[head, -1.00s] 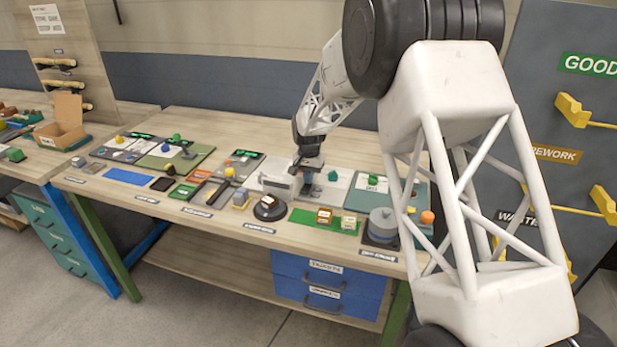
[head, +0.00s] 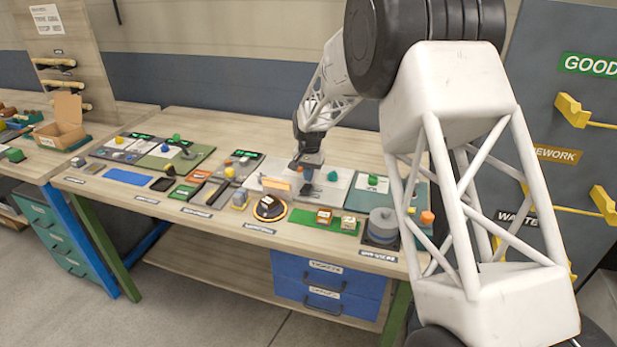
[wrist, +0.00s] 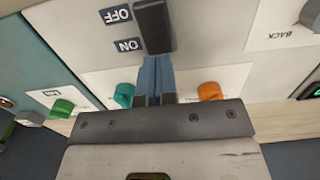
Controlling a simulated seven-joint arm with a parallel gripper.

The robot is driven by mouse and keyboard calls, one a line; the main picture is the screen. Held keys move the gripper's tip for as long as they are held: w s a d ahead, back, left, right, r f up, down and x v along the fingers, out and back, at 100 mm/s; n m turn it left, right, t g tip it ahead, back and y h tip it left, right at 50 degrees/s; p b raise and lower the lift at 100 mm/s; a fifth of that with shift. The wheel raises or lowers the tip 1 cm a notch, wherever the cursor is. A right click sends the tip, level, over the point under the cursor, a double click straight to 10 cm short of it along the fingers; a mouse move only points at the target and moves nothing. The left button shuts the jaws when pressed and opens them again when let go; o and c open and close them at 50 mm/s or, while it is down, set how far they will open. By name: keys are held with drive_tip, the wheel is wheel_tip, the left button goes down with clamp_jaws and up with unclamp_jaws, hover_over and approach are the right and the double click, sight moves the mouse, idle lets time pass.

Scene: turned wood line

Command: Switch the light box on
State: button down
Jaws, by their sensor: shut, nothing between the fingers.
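A white panel (wrist: 75,22) in the wrist view bears a black switch handle (wrist: 153,25) beside the blue OFF label (wrist: 116,14) and the ON label (wrist: 128,45). My gripper (wrist: 157,75) is shut and empty, its fingertips at the ON-side end of the handle; I cannot tell whether they touch. In the head view my gripper (head: 304,188) is low over the pale panel on the bench, hiding the switch. Just left of it, a small block (head: 277,183) looks orange. In front, a dark round disc (head: 270,208) shows an orange glowing ring. Which part is the light box is unclear.
A teal knob (wrist: 123,95) and an orange knob (wrist: 210,92) stand either side of my fingers. A green knob (wrist: 62,107) is further left. A green mat (head: 318,222) with small blocks and a grey cylinder (head: 382,224) stand at right on the bench.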

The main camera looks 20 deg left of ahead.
drive_tip(key=shift+r, duration=0.2)
idle(0.3)
wheel_tip(320, 180, up, 14)
drive_tip(key=w, duration=0.2)
drive_tip(key=shift+w+f, duration=0.2)
idle(0.3)
drive_tip(key=s+d+r, duration=0.5)
drive_tip(key=s+d, duration=0.2)
drive_tip(key=d, duration=0.3)
drive_tip(key=s+d+r+t, duration=0.1)
drive_tip(key=s+d+r, duration=0.3)
drive_tip(key=s+d, duration=0.45)
drive_tip(key=s+d+r, duration=0.5)
drive_tip(key=s+d, duration=0.1)
drive_tip(key=d, duration=0.5)
drive_tip(key=s+d+f, duration=0.2)
drive_tip(key=s+d, duration=0.3)
drive_tip(key=s, duration=0.5)
drive_tip(key=s+d+f+t, duration=0.1)
drive_tip(key=s+d+f, duration=0.1)
drive_tip(key=s+d, duration=0.4)
drive_tip(key=s+d+f+t, duration=0.1)
drive_tip(key=s+d, duration=0.4)
drive_tip(key=s, duration=1)
drive_tip(key=shift+d+f, duration=0.35)
drive_tip(key=shift+f, duration=0.5)
